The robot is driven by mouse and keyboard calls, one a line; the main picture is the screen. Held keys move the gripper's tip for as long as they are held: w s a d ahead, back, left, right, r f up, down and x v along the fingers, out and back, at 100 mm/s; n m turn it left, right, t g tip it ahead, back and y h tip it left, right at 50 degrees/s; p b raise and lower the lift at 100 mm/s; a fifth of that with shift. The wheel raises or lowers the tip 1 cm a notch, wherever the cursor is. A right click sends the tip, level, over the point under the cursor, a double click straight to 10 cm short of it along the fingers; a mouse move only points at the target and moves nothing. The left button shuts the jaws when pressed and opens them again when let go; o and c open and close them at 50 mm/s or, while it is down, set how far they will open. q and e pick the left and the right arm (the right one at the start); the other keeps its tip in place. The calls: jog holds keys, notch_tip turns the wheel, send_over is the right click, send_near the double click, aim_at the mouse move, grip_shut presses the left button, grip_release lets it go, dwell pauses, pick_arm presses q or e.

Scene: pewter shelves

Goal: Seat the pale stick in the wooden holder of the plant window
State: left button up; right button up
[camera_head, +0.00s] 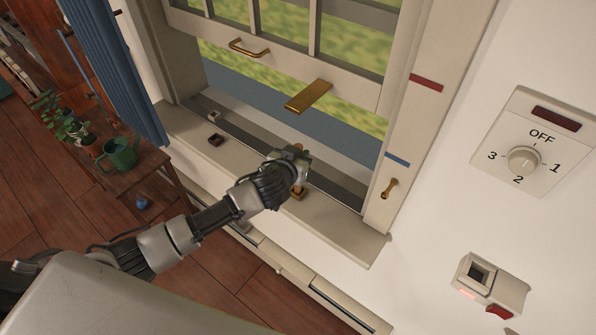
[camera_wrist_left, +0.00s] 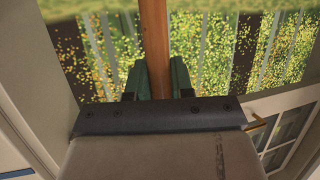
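My left gripper (camera_head: 299,160) is above the window sill (camera_head: 335,222), toward its right part. In the left wrist view its two dark green fingers (camera_wrist_left: 156,82) close on both sides of an orange-brown wooden stick (camera_wrist_left: 155,35), which passes between them. In the head view only a small end of the stick shows above the fingers; the gripper hides most of it. A small brown square holder (camera_head: 216,139) sits on the sill to the left, apart from the gripper. A small brass-coloured piece (camera_head: 298,193) shows just below the gripper; I cannot tell its link to the stick. My right gripper is not in view.
A blue curtain (camera_head: 115,70) hangs left. A green watering can (camera_head: 120,154) stands on a wooden table. A dial panel (camera_head: 527,155) and switch box (camera_head: 490,286) are on the right wall.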

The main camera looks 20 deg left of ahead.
pick_arm(q)
grip_shut()
jog(key=shift+r, duration=0.1)
